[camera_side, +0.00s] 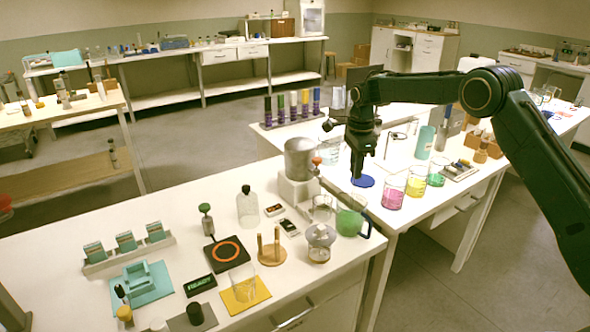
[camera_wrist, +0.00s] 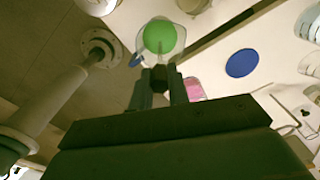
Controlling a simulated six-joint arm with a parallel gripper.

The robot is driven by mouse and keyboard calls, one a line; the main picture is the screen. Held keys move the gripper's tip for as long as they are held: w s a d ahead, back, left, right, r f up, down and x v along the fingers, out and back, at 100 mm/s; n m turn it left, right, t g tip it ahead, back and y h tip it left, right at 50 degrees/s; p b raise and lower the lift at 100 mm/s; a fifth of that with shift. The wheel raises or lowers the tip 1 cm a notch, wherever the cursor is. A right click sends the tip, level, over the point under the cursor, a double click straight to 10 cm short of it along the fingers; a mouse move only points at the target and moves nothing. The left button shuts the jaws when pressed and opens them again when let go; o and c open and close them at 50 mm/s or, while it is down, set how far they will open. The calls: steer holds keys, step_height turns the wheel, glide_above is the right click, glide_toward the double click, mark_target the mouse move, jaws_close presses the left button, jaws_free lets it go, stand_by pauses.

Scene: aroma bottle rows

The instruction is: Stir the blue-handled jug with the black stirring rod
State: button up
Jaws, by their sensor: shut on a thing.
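The blue-handled jug (camera_side: 350,219) holds green liquid and stands upright at the right edge of the near table. From above, its round green surface (camera_wrist: 160,38) shows just ahead of my fingertips in the wrist view, with the blue handle (camera_wrist: 136,61) at its lower left. My gripper (camera_side: 358,158) points down, above the bench and behind the jug in the side view. Its fingers (camera_wrist: 158,85) are shut on a dark piece, apparently the black stirring rod (camera_wrist: 159,76), seen nearly end-on. Its lower end is hard to make out, and I see no contact with the jug.
A blue disc (camera_side: 363,181) lies on the far bench, beyond the gap between the tables. A grey cylinder on a stand (camera_side: 299,160) and a glass flask (camera_side: 319,240) flank the jug.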

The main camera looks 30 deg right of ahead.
steer(key=shift+r, duration=2.6)
